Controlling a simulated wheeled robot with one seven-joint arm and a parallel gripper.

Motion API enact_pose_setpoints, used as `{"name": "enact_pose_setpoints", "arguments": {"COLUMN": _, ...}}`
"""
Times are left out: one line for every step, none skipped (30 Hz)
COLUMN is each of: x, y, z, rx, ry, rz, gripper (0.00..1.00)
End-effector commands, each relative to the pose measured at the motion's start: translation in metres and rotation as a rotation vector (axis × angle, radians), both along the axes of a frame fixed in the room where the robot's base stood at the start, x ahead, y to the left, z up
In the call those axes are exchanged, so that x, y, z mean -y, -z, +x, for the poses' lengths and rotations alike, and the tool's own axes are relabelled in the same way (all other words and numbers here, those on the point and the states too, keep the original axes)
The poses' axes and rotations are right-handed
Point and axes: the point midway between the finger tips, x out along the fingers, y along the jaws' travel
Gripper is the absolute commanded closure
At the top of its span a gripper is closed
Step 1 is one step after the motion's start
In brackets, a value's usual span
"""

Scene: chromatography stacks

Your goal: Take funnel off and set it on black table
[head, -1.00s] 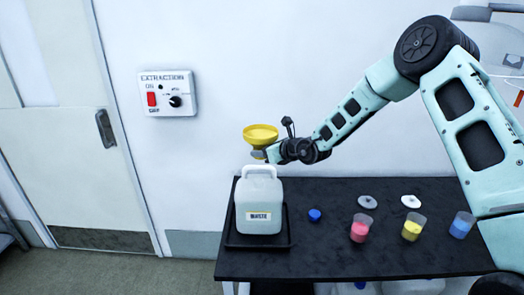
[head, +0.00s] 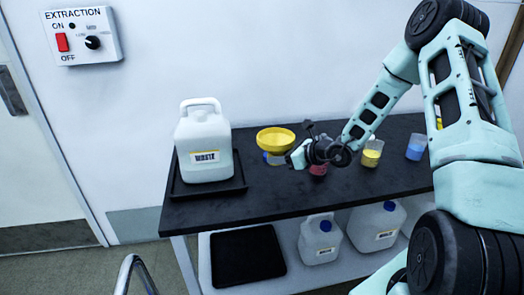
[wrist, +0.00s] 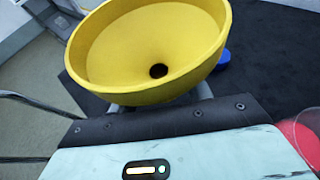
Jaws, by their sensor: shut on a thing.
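The yellow funnel (head: 276,139) is held by my gripper (head: 277,158), which is shut on it below its wide bowl. The funnel is upright over the black table (head: 215,212), right of the waste jug. Whether its stem touches the table is hidden. In the wrist view the funnel (wrist: 150,50) fills the upper middle, with its dark hole facing up. The white waste jug (head: 204,145) stands in a black tray (head: 210,190) at the table's left end, its top free of the funnel.
A red cup (head: 318,170) is close to my gripper, partly hidden. A yellow cup (head: 371,153) and a blue cup (head: 415,147) stand farther right. A blue cap (wrist: 223,60) lies beside the funnel. The table's front strip is clear. Jugs (head: 318,240) and another black tray (head: 248,255) are on the lower shelf.

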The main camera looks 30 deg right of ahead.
Motion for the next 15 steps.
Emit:
{"name": "enact_pose_setpoints", "arguments": {"x": 0.004, "y": 0.015, "z": -0.007, "rx": -0.001, "ry": 0.002, "rz": 0.004, "gripper": 0.76}}
{"name": "enact_pose_setpoints", "arguments": {"x": 0.006, "y": 0.019, "z": -0.010, "rx": -0.001, "ry": 0.001, "rz": 0.006, "gripper": 0.76}}
{"name": "enact_pose_setpoints", "arguments": {"x": 0.008, "y": 0.022, "z": -0.013, "rx": -0.001, "ry": 0.001, "rz": 0.009, "gripper": 0.76}}
{"name": "enact_pose_setpoints", "arguments": {"x": 0.009, "y": 0.024, "z": -0.016, "rx": 0.000, "ry": 0.000, "rz": 0.009, "gripper": 0.76}}
{"name": "enact_pose_setpoints", "arguments": {"x": 0.010, "y": 0.025, "z": -0.018, "rx": 0.000, "ry": 0.000, "rz": 0.011, "gripper": 0.76}}
{"name": "enact_pose_setpoints", "arguments": {"x": 0.011, "y": 0.026, "z": -0.020, "rx": 0.000, "ry": -0.001, "rz": 0.013, "gripper": 0.76}}
{"name": "enact_pose_setpoints", "arguments": {"x": 0.011, "y": 0.027, "z": -0.021, "rx": 0.001, "ry": -0.001, "rz": 0.014, "gripper": 0.76}}
{"name": "enact_pose_setpoints", "arguments": {"x": 0.011, "y": 0.028, "z": -0.022, "rx": 0.001, "ry": -0.001, "rz": 0.014, "gripper": 0.76}}
{"name": "enact_pose_setpoints", "arguments": {"x": 0.012, "y": 0.028, "z": -0.023, "rx": 0.000, "ry": -0.002, "rz": 0.015, "gripper": 0.76}}
{"name": "enact_pose_setpoints", "arguments": {"x": 0.012, "y": 0.029, "z": -0.023, "rx": 0.000, "ry": -0.002, "rz": 0.015, "gripper": 0.76}}
{"name": "enact_pose_setpoints", "arguments": {"x": 0.012, "y": 0.030, "z": -0.023, "rx": 0.000, "ry": -0.002, "rz": 0.015, "gripper": 0.76}}
{"name": "enact_pose_setpoints", "arguments": {"x": 0.012, "y": 0.031, "z": -0.023, "rx": 0.000, "ry": -0.003, "rz": 0.016, "gripper": 0.76}}
{"name": "enact_pose_setpoints", "arguments": {"x": 0.012, "y": 0.032, "z": -0.023, "rx": 0.000, "ry": -0.003, "rz": 0.016, "gripper": 0.76}}
{"name": "enact_pose_setpoints", "arguments": {"x": 0.012, "y": 0.033, "z": -0.023, "rx": 0.000, "ry": -0.003, "rz": 0.016, "gripper": 0.76}}
{"name": "enact_pose_setpoints", "arguments": {"x": 0.012, "y": 0.035, "z": -0.023, "rx": 0.000, "ry": -0.003, "rz": 0.016, "gripper": 0.76}}
